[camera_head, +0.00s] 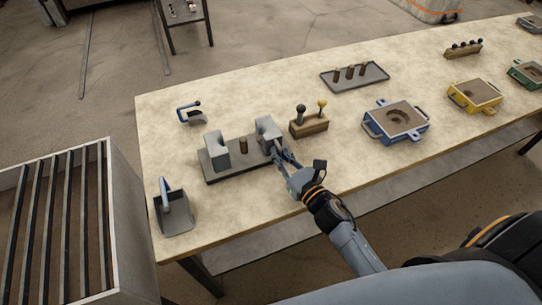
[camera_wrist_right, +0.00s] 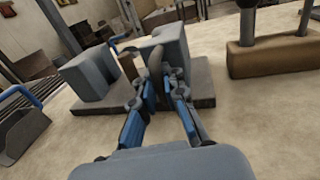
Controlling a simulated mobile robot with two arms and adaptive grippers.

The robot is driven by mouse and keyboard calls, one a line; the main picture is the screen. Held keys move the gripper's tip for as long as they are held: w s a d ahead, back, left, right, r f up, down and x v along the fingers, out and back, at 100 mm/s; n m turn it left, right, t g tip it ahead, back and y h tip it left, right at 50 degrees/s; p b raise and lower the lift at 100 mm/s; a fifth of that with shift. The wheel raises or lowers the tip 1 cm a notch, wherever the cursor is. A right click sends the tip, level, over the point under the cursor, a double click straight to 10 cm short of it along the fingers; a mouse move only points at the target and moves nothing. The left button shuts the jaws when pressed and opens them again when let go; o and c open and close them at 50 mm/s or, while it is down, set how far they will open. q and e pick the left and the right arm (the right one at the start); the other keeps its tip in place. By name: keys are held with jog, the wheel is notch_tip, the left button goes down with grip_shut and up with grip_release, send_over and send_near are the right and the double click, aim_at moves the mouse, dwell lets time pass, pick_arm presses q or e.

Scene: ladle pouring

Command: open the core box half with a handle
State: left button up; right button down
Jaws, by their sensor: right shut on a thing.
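The core box is two grey block halves on a dark base plate (camera_head: 225,173). The left half (camera_head: 216,151) and the right half (camera_head: 266,130) stand apart, with a brown cylinder core (camera_head: 243,146) upright between them. My right gripper (camera_head: 279,153) is at the near side of the right half. In the right wrist view my right gripper (camera_wrist_right: 157,82) is shut on the handle (camera_wrist_right: 156,60) of the right half (camera_wrist_right: 172,40); the fingers partly hide the handle. The left half also shows in the wrist view (camera_wrist_right: 88,76). My left gripper is not in view.
A wooden block with two upright tools (camera_head: 309,125) stands just right of the core box. A blue mould box (camera_head: 398,118) and a tray of cores (camera_head: 355,77) stand further right.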

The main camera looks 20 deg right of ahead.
jog(key=c, duration=1.7)
grip_release()
jog(key=shift+s+a+f, duration=0.1)
jog(key=shift+s, duration=0.15)
jog(key=shift+s, duration=0.4)
jog(key=v, duration=1.1)
jog(key=shift+s, duration=0.15)
